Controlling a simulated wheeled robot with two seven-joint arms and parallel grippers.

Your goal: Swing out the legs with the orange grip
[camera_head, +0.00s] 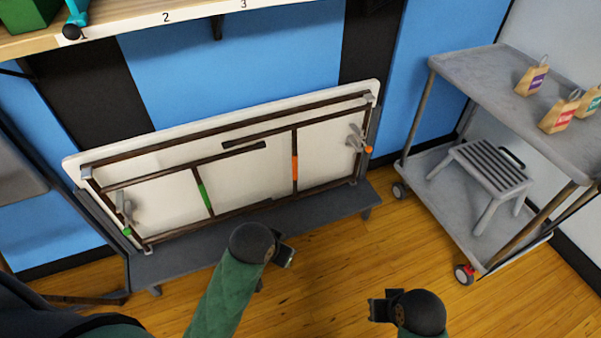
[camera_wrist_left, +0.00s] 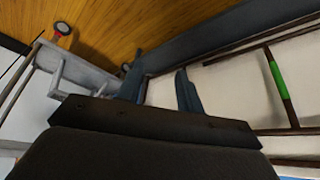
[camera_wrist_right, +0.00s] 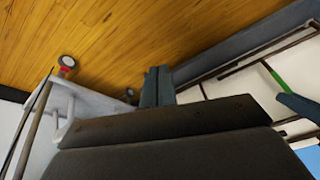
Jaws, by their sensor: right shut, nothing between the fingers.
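A folded table (camera_head: 150,168) with a white top stands tilted on its long edge on a dark grey rack, its brown legs folded flat against it. The orange grip (camera_head: 295,174) is on a crossbar right of the middle. The green grip (camera_head: 204,195) is on another crossbar to the left; it also shows in the left wrist view (camera_wrist_left: 278,80). A grey latch with an orange tip (camera_head: 368,149) is at the table's right end. My left gripper (camera_head: 285,253) is open and empty, in front of the table. My right gripper (camera_head: 378,305) is shut and empty, farther right, apart from the table.
The dark grey rack (camera_head: 178,262) juts out below the table. A grey cart (camera_head: 470,75) with paper bags on top and a step stool (camera_head: 490,168) below stands at right. A wooden shelf (camera_head: 130,22) overhangs the upper left. The wooden floor between is clear.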

